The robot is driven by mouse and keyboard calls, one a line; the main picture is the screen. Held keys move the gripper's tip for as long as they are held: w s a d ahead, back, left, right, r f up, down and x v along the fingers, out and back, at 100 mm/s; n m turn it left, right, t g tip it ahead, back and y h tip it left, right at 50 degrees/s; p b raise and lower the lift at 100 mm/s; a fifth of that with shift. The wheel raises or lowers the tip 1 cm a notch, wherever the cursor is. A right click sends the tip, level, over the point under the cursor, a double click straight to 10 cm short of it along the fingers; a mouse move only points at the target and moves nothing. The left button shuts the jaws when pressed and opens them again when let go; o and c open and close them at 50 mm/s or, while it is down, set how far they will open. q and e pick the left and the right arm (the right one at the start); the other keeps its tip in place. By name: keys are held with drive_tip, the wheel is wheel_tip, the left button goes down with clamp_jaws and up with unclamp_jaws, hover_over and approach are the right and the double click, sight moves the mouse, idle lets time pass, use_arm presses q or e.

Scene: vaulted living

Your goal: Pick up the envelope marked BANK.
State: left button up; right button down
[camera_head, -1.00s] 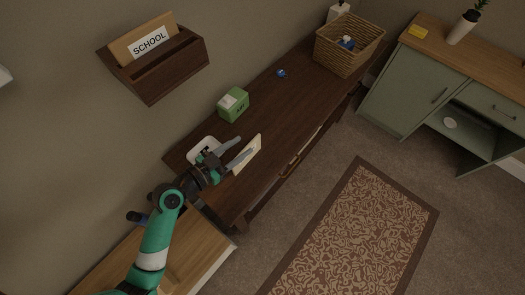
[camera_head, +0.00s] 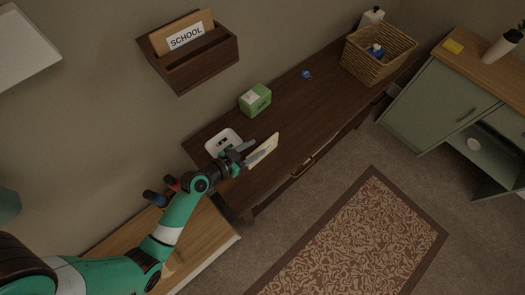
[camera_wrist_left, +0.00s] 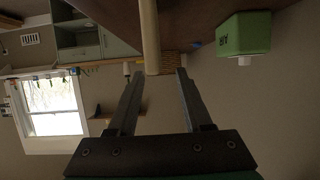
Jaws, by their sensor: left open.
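A cream, flat piece (camera_head: 268,147), which looks like an envelope, stands tilted on the dark wood table by my left gripper. No marking on it can be read. In the left wrist view a pale upright strip (camera_wrist_left: 150,35), seen edge-on, lies in line with the gap between the fingers. My left gripper (camera_head: 260,147) is open, its fingertips close to the cream piece; whether they touch it cannot be told. The two fingers also show in the wrist view (camera_wrist_left: 159,75). A tan envelope marked SCHOOL (camera_head: 186,37) stands in a dark wooden wall holder (camera_head: 195,70). My right gripper is not in view.
The dark table (camera_head: 300,125) carries a white dish (camera_head: 216,138), a green box (camera_head: 256,100), a small blue object (camera_head: 306,75) and a wicker basket (camera_head: 370,65). The table's middle is mostly clear. A green cabinet (camera_head: 430,105) stands at the right.

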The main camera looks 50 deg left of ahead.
sight(261, 146)
use_arm(q)
drive_tip(key=x, duration=0.4)
drive_tip(key=shift+w+d+b, duration=0.1)
drive_tip(key=shift+d+b, duration=0.1)
drive_tip(key=shift+b, duration=0.1)
clamp_jaws()
